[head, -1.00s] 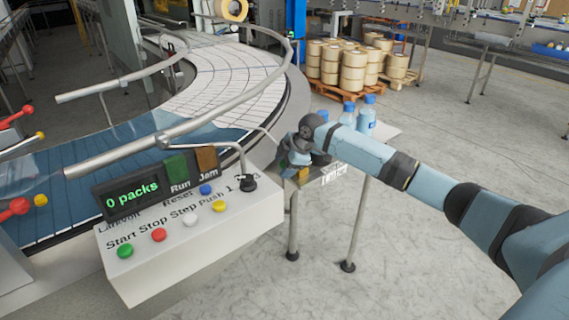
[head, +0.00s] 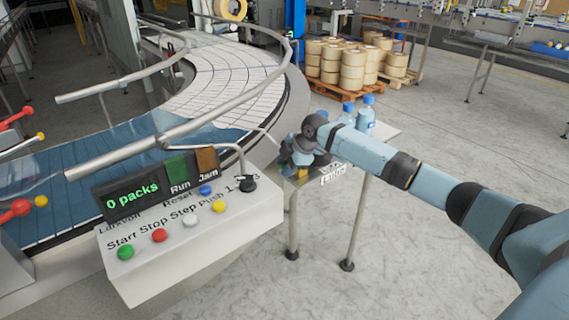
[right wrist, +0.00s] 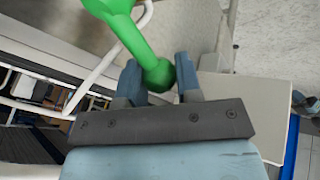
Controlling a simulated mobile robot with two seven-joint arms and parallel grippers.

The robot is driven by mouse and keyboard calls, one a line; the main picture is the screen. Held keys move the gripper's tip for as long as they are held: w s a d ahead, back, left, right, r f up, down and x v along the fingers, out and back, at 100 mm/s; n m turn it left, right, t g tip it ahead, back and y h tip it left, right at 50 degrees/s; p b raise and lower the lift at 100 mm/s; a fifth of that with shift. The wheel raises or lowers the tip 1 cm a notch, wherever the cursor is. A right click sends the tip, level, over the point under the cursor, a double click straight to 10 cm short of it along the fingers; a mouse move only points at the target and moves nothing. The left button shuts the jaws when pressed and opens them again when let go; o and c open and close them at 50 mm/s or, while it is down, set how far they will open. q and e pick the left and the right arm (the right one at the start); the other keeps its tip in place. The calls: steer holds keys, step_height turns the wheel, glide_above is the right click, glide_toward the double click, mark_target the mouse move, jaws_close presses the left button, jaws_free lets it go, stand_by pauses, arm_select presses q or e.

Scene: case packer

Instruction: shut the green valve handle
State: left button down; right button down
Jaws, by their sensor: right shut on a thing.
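The green valve handle (right wrist: 138,42) shows in the right wrist view as a bar with rounded ends. It runs from the top edge down to a rounded end between my fingers. My right gripper (right wrist: 158,77) is shut on that end, one finger on each side. In the head view my right gripper (head: 290,162) is just beyond the right end of the control panel, above a small table. There the hand hides the handle, and its grip cannot be made out. My left gripper is in neither view.
The white control panel (head: 210,248) with coloured buttons stands in front. The curved conveyor (head: 225,80) with metal guide rails lies behind. Blue-capped bottles (head: 366,115) stand on the small table (head: 385,132) beyond my wrist. Open floor lies right.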

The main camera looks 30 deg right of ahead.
steer(key=shift+s+d+n+g+y, duration=0.2)
steer(key=shift+s+n+g+y, duration=0.15)
steer(key=shift+n, duration=0.45)
steer(key=shift+s+d+n+g+y+b, duration=0.25)
steer(key=shift+s+n+g, duration=0.2)
steer(key=shift+n, duration=0.5)
steer(key=shift+s+d+n+g+y+b, duration=0.15)
steer(key=shift+s+d+n+g+y, duration=0.25)
steer(key=shift+n, duration=0.5)
steer(key=shift+s+d+n+g+y+b, duration=0.1)
steer(key=shift+s+d+n+g+b, duration=0.15)
steer(key=shift+s+n, duration=0.5)
steer(key=shift+w+n, duration=0.25)
steer(key=shift+n, duration=0.05)
steer(key=c, duration=0.8)
jaws_free()
steer(key=shift+d+r, duration=0.1)
steer(key=shift+d, duration=0.05)
steer(key=b+v, duration=0.2)
steer(key=v, duration=1.1)
steer(key=shift+d+r, duration=0.1)
steer(key=shift+r, duration=0.25)
